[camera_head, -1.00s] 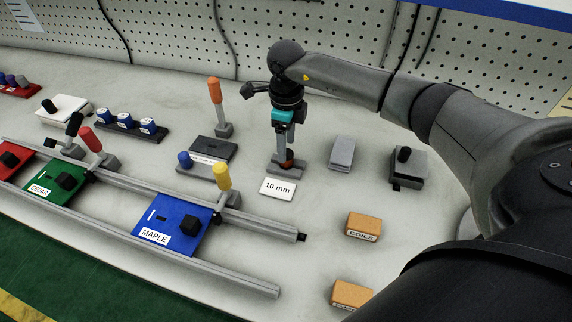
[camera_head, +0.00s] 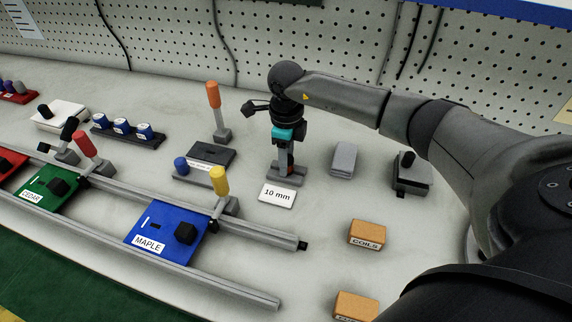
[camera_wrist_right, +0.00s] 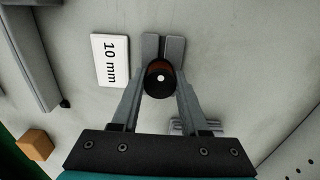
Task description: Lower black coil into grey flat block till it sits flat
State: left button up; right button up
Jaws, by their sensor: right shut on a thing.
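The black coil (camera_wrist_right: 159,80), with a copper-brown side and a pale centre, is between the fingers of my right gripper (camera_wrist_right: 159,88) in the right wrist view. My right gripper (camera_head: 287,168) is shut on it and points down at the grey flat block (camera_head: 288,180) in the head view. The block (camera_wrist_right: 164,45) also shows past the coil in the right wrist view, with a slot along its middle. The coil is at or just above the block; I cannot tell whether it touches. The fingers hide most of it in the head view. My left gripper is not in view.
A white "10 mm" card (camera_head: 277,195) lies in front of the block. A plain grey block (camera_head: 344,159) and a grey fixture with a black knob (camera_head: 412,175) stand to the right. Rails with a blue MAPLE board (camera_head: 166,234) run at the left. An orange COILS box (camera_head: 367,234) stands in front.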

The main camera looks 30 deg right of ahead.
grip_shut()
jog(key=shift+r, duration=0.2)
jog(key=shift+r+p, duration=0.85)
jog(key=shift+r, duration=0.1)
jog(key=shift+r+p, duration=1.95)
jog(key=shift+r, duration=0.4)
